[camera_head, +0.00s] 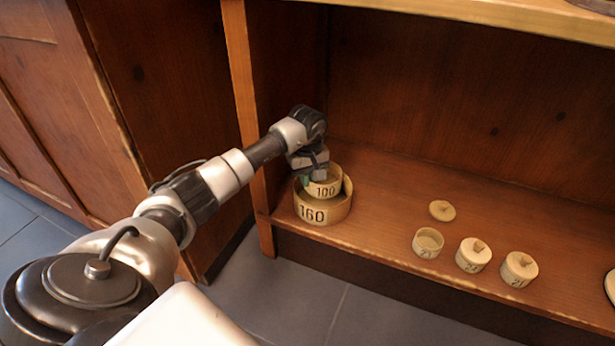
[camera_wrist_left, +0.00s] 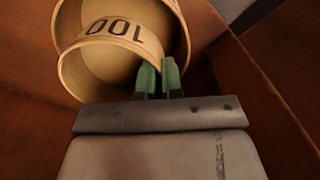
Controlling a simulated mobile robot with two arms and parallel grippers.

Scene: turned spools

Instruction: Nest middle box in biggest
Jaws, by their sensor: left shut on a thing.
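The middle box is a pale round wooden box marked 100 (camera_head: 326,190). The biggest box, marked 160 (camera_head: 322,213), stands open on the shelf at its left end. My left gripper (camera_head: 312,178) is shut on the rim of the 100 box and holds it over the mouth of the 160 box. In the left wrist view, the green fingertips (camera_wrist_left: 158,78) pinch the wall of the 100 box (camera_wrist_left: 122,36), with the 160 box (camera_wrist_left: 66,22) around and behind it. I cannot tell how deep the 100 box sits. My right gripper is not in view.
On the shelf (camera_head: 385,195) to the right stand a small open box (camera_head: 428,243), a loose lid (camera_head: 442,211) and two small lidded boxes (camera_head: 473,255) (camera_head: 519,269). The cabinet's upright post (camera_head: 246,90) is close to my left arm. The shelf between the groups is clear.

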